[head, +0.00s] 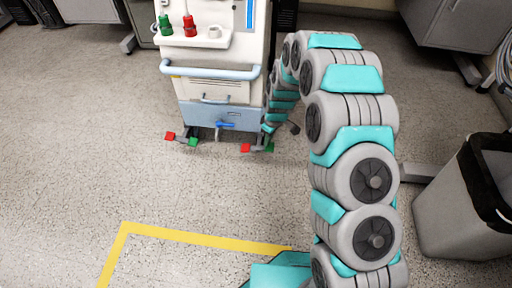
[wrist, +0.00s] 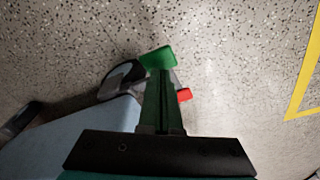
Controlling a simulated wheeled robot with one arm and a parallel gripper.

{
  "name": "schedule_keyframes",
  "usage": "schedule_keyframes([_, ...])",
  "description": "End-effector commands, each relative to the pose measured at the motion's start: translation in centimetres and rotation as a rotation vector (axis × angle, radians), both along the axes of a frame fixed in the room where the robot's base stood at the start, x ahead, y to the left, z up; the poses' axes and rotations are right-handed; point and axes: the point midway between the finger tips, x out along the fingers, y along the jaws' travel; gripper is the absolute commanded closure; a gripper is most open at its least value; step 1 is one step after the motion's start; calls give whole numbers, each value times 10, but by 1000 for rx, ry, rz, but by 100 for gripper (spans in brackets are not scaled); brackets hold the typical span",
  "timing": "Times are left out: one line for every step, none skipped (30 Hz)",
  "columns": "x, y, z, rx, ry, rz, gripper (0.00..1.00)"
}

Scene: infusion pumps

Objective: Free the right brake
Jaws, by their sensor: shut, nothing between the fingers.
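The right brake is at the foot of the white machine (head: 212,85). It has a red pedal (head: 245,148) and a green pedal (head: 269,147) in the head view. In the wrist view the green pedal (wrist: 158,57) sits just past the fingertips, and the red pedal (wrist: 184,95) shows beside the fingers at right. My gripper (wrist: 160,76) is shut and empty, its tips at the green pedal's near edge; I cannot tell whether they touch. A dark caster wheel (wrist: 121,80) is left of the fingers. In the head view my arm runs down the machine's right side, and the gripper is not clearly seen.
The left brake has a red pedal (head: 170,136) and a green pedal (head: 193,142). A blue lever (head: 225,125) is on the machine's lower front. A grey bin (head: 462,205) stands at right. Yellow tape (head: 205,238) marks open floor in front.

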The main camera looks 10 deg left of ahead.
Motion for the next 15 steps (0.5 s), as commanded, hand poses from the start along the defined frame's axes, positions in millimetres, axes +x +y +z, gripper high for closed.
schedule_keyframes([0, 0, -1, 0, 0, 0, 100])
schedule_keyframes([0, 0, -1, 0, 0, 0, 100])
schedule_keyframes([0, 0, -2, 0, 0, 0, 100])
schedule_keyframes([0, 0, -2, 0, 0, 0, 100])
schedule_keyframes([0, 0, -3, 0, 0, 0, 100])
schedule_keyframes([0, 0, -3, 0, 0, 0, 100])
schedule_keyframes([0, 0, -4, 0, 0, 0, 100])
schedule_keyframes([0, 0, -4, 0, 0, 0, 100])
schedule_keyframes([0, 0, -5, 0, 0, 0, 100])
schedule_keyframes([0, 0, -5, 0, 0, 0, 100])
schedule_keyframes([0, 0, -5, 0, 0, 0, 100])
schedule_keyframes([0, 0, -6, 0, 0, 0, 100])
schedule_keyframes([0, 0, -6, 0, 0, 0, 100])
schedule_keyframes([0, 0, -7, 0, 0, 0, 100])
schedule_keyframes([0, 0, -7, 0, 0, 0, 100])
